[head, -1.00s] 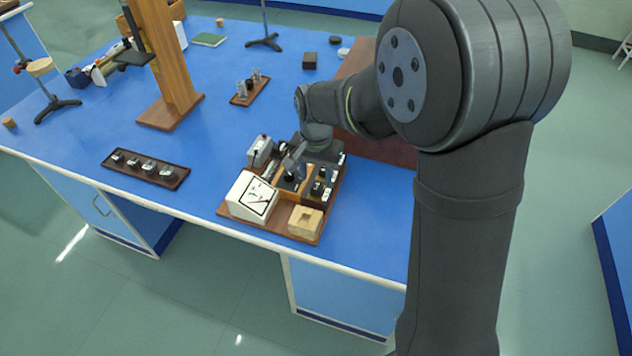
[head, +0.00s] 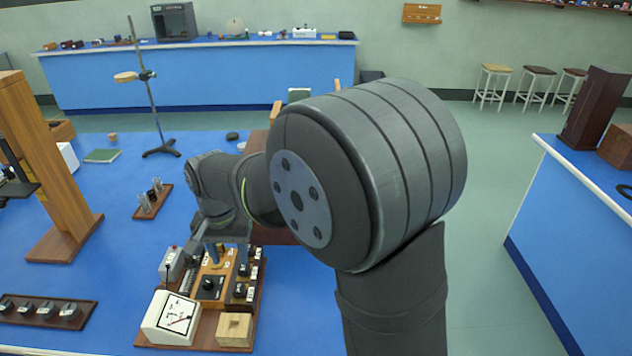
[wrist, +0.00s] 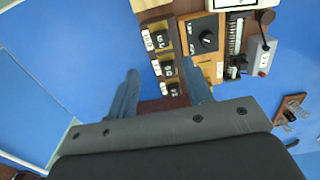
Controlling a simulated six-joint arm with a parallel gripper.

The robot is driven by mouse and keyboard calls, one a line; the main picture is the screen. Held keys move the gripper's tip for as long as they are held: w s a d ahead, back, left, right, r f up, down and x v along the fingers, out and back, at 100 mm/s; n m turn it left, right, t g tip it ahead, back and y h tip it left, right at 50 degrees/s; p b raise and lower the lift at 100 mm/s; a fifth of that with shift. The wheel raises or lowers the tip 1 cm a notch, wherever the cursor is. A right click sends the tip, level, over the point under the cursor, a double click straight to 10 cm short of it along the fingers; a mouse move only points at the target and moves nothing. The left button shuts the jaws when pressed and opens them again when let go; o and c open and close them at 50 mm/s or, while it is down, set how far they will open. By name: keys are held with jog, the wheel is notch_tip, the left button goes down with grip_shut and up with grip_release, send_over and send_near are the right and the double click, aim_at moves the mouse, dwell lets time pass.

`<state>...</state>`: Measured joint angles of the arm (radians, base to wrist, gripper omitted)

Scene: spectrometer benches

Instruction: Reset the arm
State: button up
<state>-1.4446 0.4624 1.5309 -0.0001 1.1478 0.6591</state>
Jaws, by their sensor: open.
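In the head view my gripper (head: 228,246) is above the back part of a wooden instrument board (head: 212,342), partly hidden by my arm. The board carries a white meter (head: 172,318), a panel with a black knob (head: 209,287) and a row of black labelled blocks (head: 243,280). The knob also shows in the wrist view (wrist: 207,38), with the labelled blocks (wrist: 163,40) close by the fingers. Whether the fingers touch anything is unclear.
A light wooden block (head: 234,328) sits at the board's front. A dark tray (head: 45,312) with several small pieces lies left. A tall wooden stand (head: 50,180) and a small rack (head: 152,202) stand behind. Another blue bench (head: 565,235) is at right, with floor between.

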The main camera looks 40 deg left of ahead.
aim_at(238, 289)
notch_tip(238, 289, down, 11)
jog(key=shift+f, duration=0.1)
jog(key=shift+r, duration=1.85)
jog(key=shift+f, duration=0.1)
